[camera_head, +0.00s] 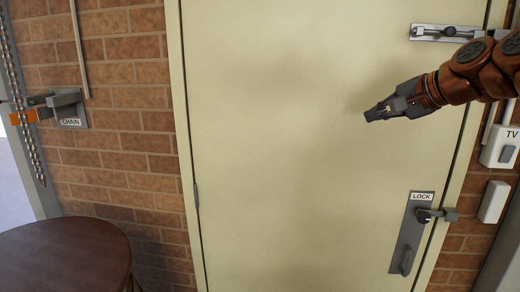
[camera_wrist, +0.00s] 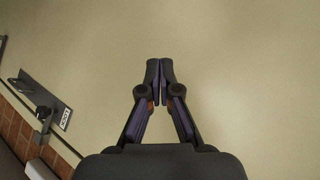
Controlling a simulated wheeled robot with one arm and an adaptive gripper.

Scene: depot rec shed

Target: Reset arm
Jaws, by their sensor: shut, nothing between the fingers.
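My gripper (camera_head: 372,115) is at the upper right in the head view, at the end of my orange-brown arm, in front of a cream door. Its fingers also show in the wrist view (camera_wrist: 159,68), with the tips together and nothing between them. The cream door (camera_head: 300,150) fills the middle of the head view and appears closed. It is the plain background in the wrist view (camera_wrist: 240,60).
A lock plate (camera_head: 407,240) labelled LOCK is at the door's lower right. A bolt (camera_head: 447,33) is at the upper right. A TV switch (camera_head: 500,148) is on the brick wall. A chain bracket (camera_head: 68,107) and a round dark table (camera_head: 65,255) are at left.

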